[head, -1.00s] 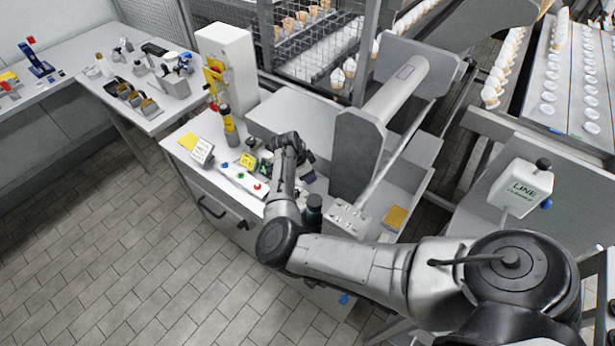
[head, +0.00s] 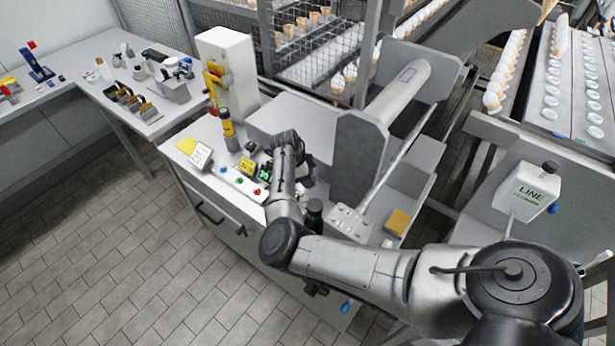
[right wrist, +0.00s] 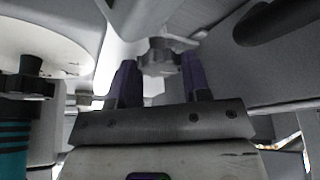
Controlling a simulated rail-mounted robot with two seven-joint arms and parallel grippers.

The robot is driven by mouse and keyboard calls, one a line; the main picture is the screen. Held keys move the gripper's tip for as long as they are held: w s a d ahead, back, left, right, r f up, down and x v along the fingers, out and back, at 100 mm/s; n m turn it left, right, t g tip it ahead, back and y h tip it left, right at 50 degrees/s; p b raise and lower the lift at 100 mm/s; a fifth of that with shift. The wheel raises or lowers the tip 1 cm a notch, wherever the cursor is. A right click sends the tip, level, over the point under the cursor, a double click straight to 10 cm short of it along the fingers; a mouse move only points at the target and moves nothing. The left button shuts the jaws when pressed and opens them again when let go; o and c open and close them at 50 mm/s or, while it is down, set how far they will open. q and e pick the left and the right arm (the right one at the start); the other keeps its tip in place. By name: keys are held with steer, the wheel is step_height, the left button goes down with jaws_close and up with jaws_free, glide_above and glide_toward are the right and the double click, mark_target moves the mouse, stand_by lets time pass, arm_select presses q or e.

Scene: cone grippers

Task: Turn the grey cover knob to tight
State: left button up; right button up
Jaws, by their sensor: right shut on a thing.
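The grey cover knob (right wrist: 158,57) is a small lobed knob below a pale grey housing in the right wrist view. It sits between the two purple fingers of my right gripper (right wrist: 160,80), which is shut on it. In the head view my right gripper (head: 306,181) is at the near side of the machine, left of the grey roller bracket. My own wrist and forearm hide most of the fingers and the knob there. Any tight mark on the cover cannot be made out. My left gripper is not in view.
A control panel (head: 238,182) with coloured buttons lies left of my right wrist. The grey roller bracket (head: 357,160) rises close to the right. A dark-capped bottle (head: 314,213) stands beside my forearm.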

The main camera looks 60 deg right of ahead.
steer(key=o, duration=0.9)
steer(key=p+v, duration=0.1)
steer(key=v, duration=1.2)
steer(key=shift+w+r, duration=0.15)
steer(key=shift+r, duration=0.25)
